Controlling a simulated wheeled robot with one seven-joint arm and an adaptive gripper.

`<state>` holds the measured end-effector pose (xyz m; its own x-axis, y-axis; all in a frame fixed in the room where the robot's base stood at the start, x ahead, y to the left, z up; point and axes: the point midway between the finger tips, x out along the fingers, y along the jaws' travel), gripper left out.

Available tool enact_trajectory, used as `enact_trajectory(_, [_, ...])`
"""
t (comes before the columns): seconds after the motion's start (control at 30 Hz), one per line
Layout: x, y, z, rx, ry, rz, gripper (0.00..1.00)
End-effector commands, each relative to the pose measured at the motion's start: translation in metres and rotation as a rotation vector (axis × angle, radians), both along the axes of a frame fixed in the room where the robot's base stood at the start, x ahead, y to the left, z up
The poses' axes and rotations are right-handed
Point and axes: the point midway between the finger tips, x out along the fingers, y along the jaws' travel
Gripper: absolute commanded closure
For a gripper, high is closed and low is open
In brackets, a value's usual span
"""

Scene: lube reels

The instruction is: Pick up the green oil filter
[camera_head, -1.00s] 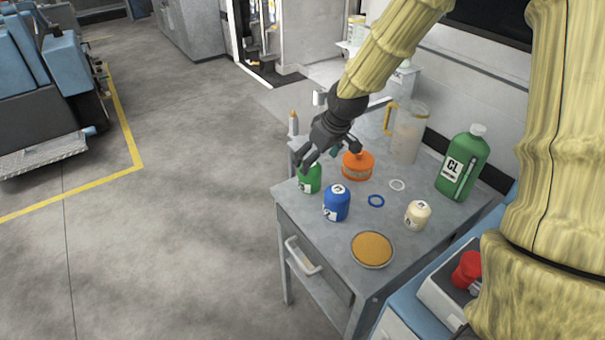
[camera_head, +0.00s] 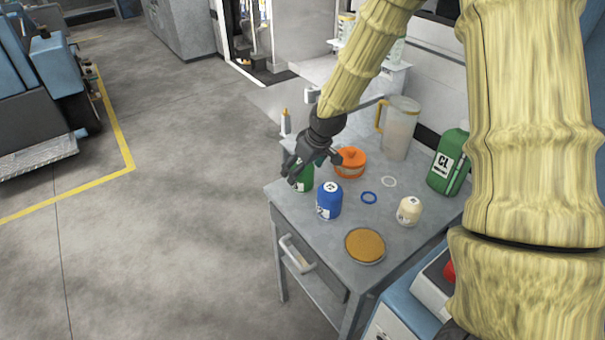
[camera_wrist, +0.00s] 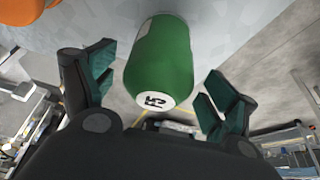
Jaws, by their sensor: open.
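The green oil filter (camera_head: 305,178) stands at the left corner of the grey metal table (camera_head: 309,237). In the head view my gripper hides part of it. In the wrist view the green filter (camera_wrist: 160,62) shows a white label near its end and lies between and just ahead of my fingers. My gripper (camera_wrist: 155,95) is open, with one green-padded finger on each side of the filter and a visible gap on both sides. In the head view my gripper (camera_head: 309,176) is at the filter from above.
A blue filter (camera_head: 329,201) stands close in front of the green one. An orange container (camera_head: 350,163) is just behind it to the right. A cream filter (camera_head: 409,211), an amber dish (camera_head: 365,246), a jug (camera_head: 398,130) and a green bottle (camera_head: 448,163) stand farther right.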

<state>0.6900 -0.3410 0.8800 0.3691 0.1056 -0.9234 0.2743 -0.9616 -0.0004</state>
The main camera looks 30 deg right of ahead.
Motion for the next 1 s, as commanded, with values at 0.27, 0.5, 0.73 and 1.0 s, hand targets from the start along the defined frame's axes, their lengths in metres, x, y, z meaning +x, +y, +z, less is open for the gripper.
enact_trajectory(0.27, [0.011, 0.001, -0.024, 0.0, 0.002, 0.001, 0.14])
enact_trajectory(0.5, [0.015, 0.002, -0.034, -0.001, 0.002, 0.001, 0.14])
enact_trajectory(0.73, [0.015, 0.002, -0.034, -0.001, 0.001, 0.001, 0.16])
enact_trajectory(1.0, [0.015, 0.002, -0.034, -0.001, 0.001, 0.001, 0.65])
